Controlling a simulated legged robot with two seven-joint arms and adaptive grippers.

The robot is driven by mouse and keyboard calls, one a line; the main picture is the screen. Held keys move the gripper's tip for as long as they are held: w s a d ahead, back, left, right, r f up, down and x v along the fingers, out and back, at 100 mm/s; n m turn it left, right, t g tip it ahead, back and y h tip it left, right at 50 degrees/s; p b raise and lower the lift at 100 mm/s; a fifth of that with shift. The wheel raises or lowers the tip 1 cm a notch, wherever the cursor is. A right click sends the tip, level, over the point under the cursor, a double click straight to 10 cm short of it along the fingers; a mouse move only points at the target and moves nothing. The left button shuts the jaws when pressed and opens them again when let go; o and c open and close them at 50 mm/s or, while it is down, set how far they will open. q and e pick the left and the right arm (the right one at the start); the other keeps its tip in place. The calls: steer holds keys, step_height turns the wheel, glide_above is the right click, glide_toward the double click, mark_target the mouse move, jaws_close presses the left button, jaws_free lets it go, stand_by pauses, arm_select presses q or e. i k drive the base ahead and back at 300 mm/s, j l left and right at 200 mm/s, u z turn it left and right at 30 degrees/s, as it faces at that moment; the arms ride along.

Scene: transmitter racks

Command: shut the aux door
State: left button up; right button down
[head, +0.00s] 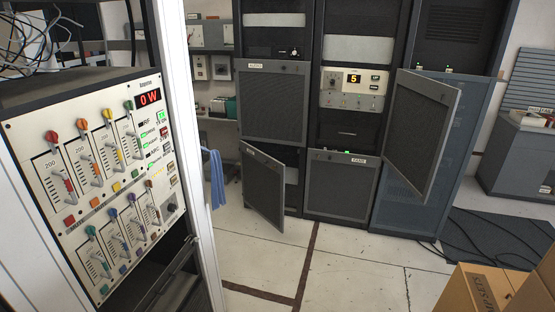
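Two rack doors stand open. One is a dark mesh door (262,188) low on the left rack, swung out toward me, with a small label at its top that is too small to read. The other is a grey-framed mesh door (422,132) on the right rack, higher up and swung well out. I cannot tell from the labels which is the aux door. Neither of my grippers is in view.
A control panel with coloured sliders (105,165) fills the left foreground. A closed upper mesh door (273,101) and a closed lower panel (341,187) sit on the racks. Cardboard boxes (480,290) are at lower right, cables on a dark mat (490,238). The middle floor is clear.

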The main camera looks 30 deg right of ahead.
mark_target(264, 186)
steer(key=i+l, duration=1.85)
steer(key=j+u, duration=0.05)
